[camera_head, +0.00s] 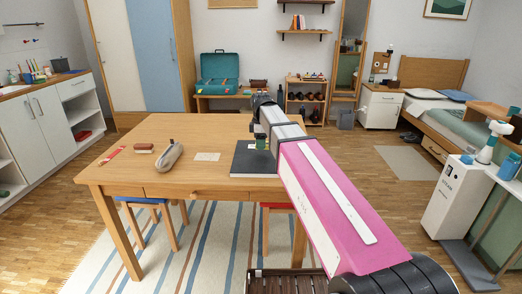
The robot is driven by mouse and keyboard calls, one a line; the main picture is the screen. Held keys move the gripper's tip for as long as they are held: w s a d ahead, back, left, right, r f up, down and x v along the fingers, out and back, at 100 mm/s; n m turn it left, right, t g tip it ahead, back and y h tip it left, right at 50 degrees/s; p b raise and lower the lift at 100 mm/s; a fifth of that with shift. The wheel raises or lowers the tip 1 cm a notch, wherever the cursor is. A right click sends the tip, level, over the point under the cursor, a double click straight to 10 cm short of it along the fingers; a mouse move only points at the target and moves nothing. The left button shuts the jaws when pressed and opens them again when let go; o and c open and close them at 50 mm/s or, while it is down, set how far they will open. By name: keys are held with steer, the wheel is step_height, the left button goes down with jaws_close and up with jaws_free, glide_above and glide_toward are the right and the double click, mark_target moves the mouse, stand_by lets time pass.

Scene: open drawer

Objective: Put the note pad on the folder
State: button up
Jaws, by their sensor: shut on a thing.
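The folder (246,168) is a flat black sheet at the right part of the wooden table, near its front edge. My gripper (262,146) is over the folder, pointing down, and is shut on a small greenish thing (261,142) that looks like the note pad. The jaws hide part of it. I cannot tell whether it touches the folder or hangs just above it. My arm covers the right side of the folder.
On the wooden table (110,172) lie a pale sheet (207,157), a grey elongated object (169,156), a brown brush-like object (144,148) and a red-and-white strip (112,154). The back middle of the table is clear. Stools stand under the front edge.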

mark_target(261, 154)
steer(key=shift+f, duration=1.75)
steer(key=shift+f, duration=0.15)
steer(key=o, duration=0.9)
step_height(261, 154, up, 12)
steer(key=shift+r, duration=0.2)
